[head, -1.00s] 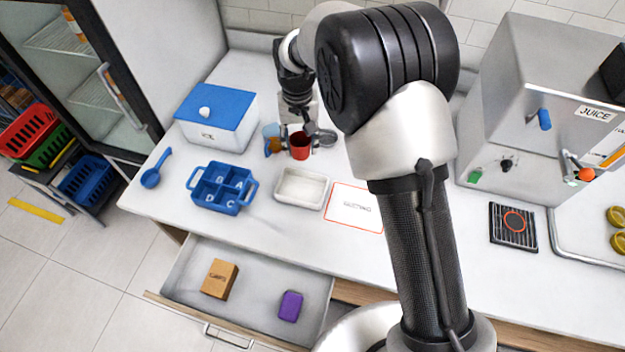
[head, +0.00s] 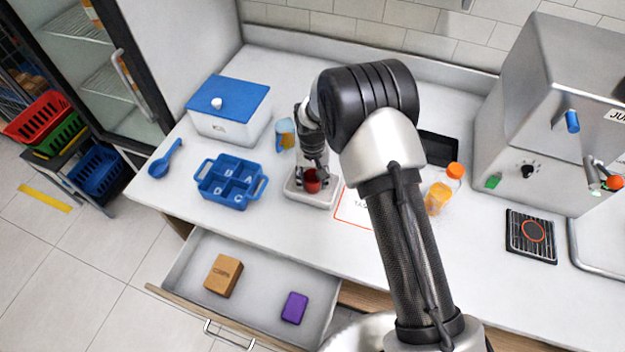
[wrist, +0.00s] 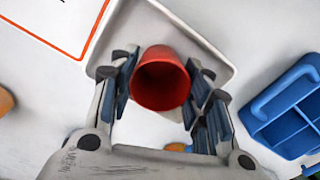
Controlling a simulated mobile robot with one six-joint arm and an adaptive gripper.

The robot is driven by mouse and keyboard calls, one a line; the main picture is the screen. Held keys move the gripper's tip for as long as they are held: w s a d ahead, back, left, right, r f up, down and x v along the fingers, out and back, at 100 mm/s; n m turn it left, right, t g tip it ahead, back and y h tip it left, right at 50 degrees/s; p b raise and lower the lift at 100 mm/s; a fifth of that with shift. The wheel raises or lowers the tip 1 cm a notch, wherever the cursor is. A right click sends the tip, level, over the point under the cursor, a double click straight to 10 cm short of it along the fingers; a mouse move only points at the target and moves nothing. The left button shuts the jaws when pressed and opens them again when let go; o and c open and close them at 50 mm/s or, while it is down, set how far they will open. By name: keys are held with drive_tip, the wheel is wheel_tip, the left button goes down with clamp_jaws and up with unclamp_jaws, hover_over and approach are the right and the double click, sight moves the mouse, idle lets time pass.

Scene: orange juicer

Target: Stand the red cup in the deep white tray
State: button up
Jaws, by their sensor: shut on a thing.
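The red cup (head: 312,182) is in my gripper (head: 316,174), over the deep white tray (head: 302,203). In the wrist view the red cup (wrist: 160,80) sits between the two fingers of my gripper (wrist: 160,88), mouth toward the camera. The gripper is shut on it. The white tray (wrist: 213,47) shows behind and around the cup there. The cup looks upright. I cannot tell whether its base touches the tray floor. The arm and fingers hide part of the tray in the head view.
A blue divided caddy (head: 231,183) stands left of the tray. A clear jug (head: 284,133) and a blue-lidded ice box (head: 229,108) are behind. A red-outlined mat (head: 350,211) lies right of the tray. An open drawer (head: 262,262) is below.

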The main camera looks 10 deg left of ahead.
drive_tip(key=shift+f, duration=0.4)
drive_tip(key=shift+f, duration=0.2)
drive_tip(key=o, duration=0.8)
drive_tip(key=shift+r, duration=0.1)
